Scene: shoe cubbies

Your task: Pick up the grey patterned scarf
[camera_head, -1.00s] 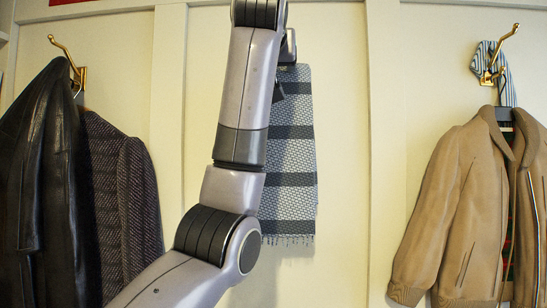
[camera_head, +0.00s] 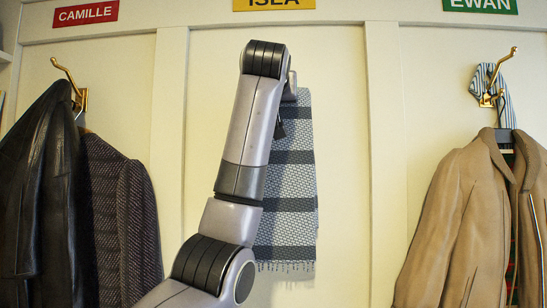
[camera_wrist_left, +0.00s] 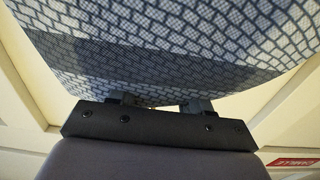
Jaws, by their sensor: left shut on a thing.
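The grey patterned scarf (camera_head: 290,185), with dark bands and a fringed lower edge, hangs in the middle bay in the head view. My left arm covers its left side and the place where a hook might be. My left gripper (camera_head: 287,110) is at the scarf's upper part, mostly hidden behind my arm. In the left wrist view the scarf (camera_wrist_left: 170,35) fills the space in front of my left gripper (camera_wrist_left: 158,102), which is shut on it. Whether the scarf still touches a hook is hidden. My right gripper is not in view.
A dark leather jacket (camera_head: 40,190) and a dark knitted coat (camera_head: 118,210) hang on the left. A tan jacket (camera_head: 465,215) hangs on the right under a brass hook (camera_head: 495,80) with a striped cloth (camera_head: 478,83). Name signs, including a yellow one (camera_head: 287,4), line the top.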

